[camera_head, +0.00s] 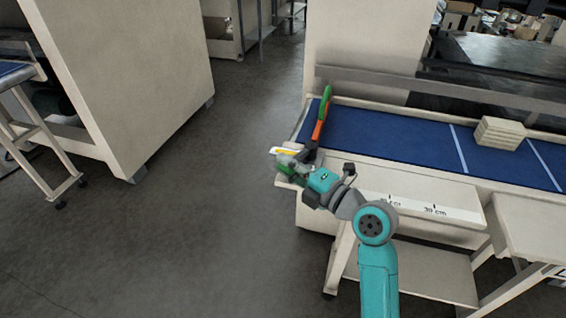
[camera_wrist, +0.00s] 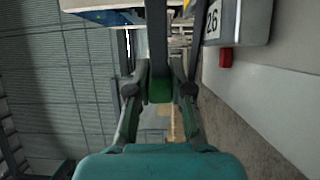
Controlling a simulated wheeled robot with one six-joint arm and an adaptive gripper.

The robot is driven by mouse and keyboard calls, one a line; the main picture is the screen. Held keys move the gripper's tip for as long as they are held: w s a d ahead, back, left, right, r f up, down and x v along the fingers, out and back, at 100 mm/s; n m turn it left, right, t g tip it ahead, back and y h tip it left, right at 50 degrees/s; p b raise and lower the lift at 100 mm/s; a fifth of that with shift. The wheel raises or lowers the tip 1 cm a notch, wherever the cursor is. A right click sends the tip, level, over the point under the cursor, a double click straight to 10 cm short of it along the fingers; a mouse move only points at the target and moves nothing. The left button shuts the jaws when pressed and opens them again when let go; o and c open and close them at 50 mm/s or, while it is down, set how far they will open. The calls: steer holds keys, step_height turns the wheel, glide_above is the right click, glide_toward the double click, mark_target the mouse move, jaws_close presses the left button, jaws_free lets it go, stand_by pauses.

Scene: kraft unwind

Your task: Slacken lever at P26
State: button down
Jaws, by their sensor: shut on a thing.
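The plate marked 26 (camera_wrist: 213,20) shows at the upper right of the wrist view, on a pale grey housing. A dark bar, which I take for the lever (camera_wrist: 156,40), runs down from the top of that view, with a green part (camera_wrist: 160,91) at its lower end. My gripper (camera_head: 288,166) is at the near left corner of the blue-topped table in the head view. In the wrist view its fingers stand on both sides of the bar, shut on it. The exact contact is partly hidden.
A green and orange bar (camera_head: 321,116) slants up at the left end of the blue table surface (camera_head: 385,135). A pale stack (camera_head: 499,133) lies farther right. A red block (camera_wrist: 226,58) sits below the plate. Grey floor (camera_head: 190,230) is open to the left.

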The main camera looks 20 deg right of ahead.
steer(key=shift+s+d+n+g+y, duration=0.25)
steer(key=shift+n+g+y, duration=0.2)
steer(key=shift+y, duration=0.35)
steer(key=shift+s, duration=0.1)
steer(key=c, duration=1)
jaws_free()
steer(key=shift+c, duration=0.2)
steer(key=v, duration=1.2)
steer(key=shift+f, duration=0.1)
